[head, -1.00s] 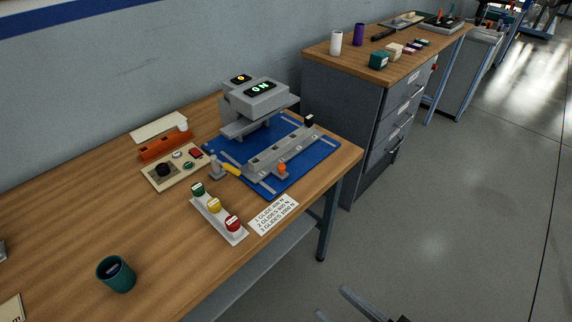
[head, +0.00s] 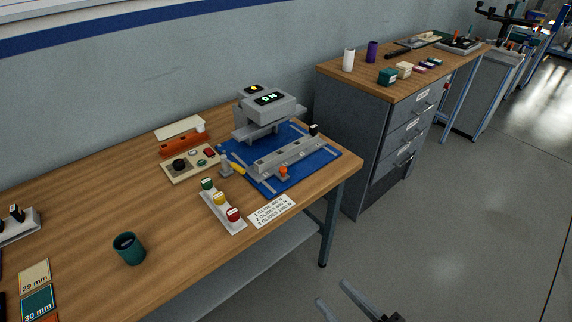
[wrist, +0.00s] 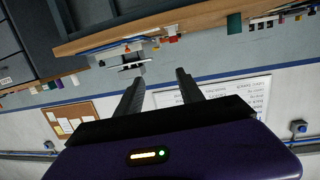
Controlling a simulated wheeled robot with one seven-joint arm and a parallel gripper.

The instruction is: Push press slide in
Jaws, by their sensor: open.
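The press (head: 268,112) is a grey machine with a lit display, at the back of a blue base plate (head: 322,157) on the wooden bench. A long grey slide (head: 288,156) lies across the plate in front of the press head. An orange knob (head: 284,171) is at its near side and a black knob (head: 314,129) at its far right end. My gripper (head: 345,300) shows at the bottom of the head view, over the floor in front of the bench. In the wrist view my gripper (wrist: 158,76) has its two fingers apart, with nothing between them.
A strip with green, yellow and red buttons (head: 221,205), a label card (head: 271,210) and a control box (head: 190,163) lie near the press. A teal cup (head: 129,249) stands front left. A drawer cabinet (head: 345,150) stands right of the bench. Open floor lies at right.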

